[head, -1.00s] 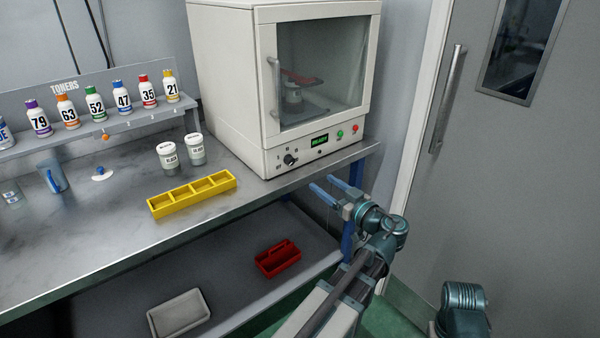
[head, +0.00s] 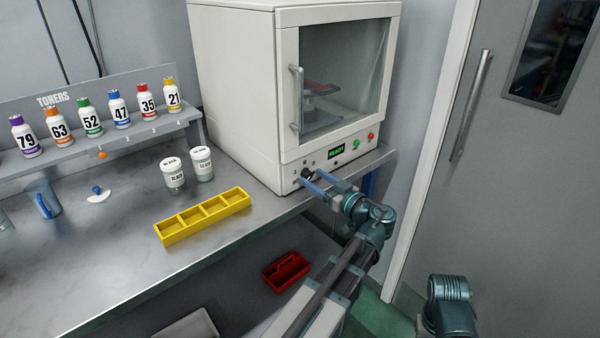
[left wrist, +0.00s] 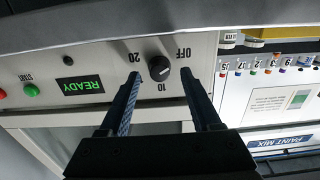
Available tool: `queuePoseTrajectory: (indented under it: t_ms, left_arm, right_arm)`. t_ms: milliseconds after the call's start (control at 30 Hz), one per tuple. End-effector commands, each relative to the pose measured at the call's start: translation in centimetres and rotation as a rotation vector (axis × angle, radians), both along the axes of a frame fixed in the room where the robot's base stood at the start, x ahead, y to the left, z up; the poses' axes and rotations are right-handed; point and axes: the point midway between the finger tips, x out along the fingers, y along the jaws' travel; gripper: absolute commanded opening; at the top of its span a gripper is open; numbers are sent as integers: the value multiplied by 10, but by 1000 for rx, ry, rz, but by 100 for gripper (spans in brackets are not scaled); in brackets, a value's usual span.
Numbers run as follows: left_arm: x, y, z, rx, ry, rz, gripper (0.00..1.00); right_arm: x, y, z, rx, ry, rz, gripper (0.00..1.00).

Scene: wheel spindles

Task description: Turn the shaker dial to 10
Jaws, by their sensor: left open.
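The shaker (head: 290,90) is a white box with a glass door at the back of the bench. Its black dial (left wrist: 159,68) sits on the front panel, with OFF, 10 and 20 marked around it, upside down in the left wrist view. I cannot tell surely which mark its pointer faces. In the head view the dial (head: 306,173) is partly hidden by my left gripper (head: 312,178). My left gripper is open, its two fingers on either side of the dial with gaps showing in the left wrist view (left wrist: 161,78). My right gripper is out of view.
A green READY display (left wrist: 80,86) and a green START button (left wrist: 32,90) are beside the dial. A yellow divided tray (head: 203,216), two white-lidded jars (head: 173,175) and a row of toner bottles stand left. A red caddy (head: 286,271) lies below the bench top.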

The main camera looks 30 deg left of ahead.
Motion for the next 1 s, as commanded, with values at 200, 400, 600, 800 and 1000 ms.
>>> queuePoseTrajectory:
  t_ms: [200,400,600,800,1000]
  left_arm:
    - [2,0,0,0,0,-1,65]
    - [2,0,0,0,0,-1,56]
    - [2,0,0,0,0,0,20]
    - [2,0,0,0,0,0,0]
    - [2,0,0,4,12,0,0]
  right_arm:
    - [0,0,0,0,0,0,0]
    - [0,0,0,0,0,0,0]
    - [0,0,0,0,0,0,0]
    - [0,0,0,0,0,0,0]
    - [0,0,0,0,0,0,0]
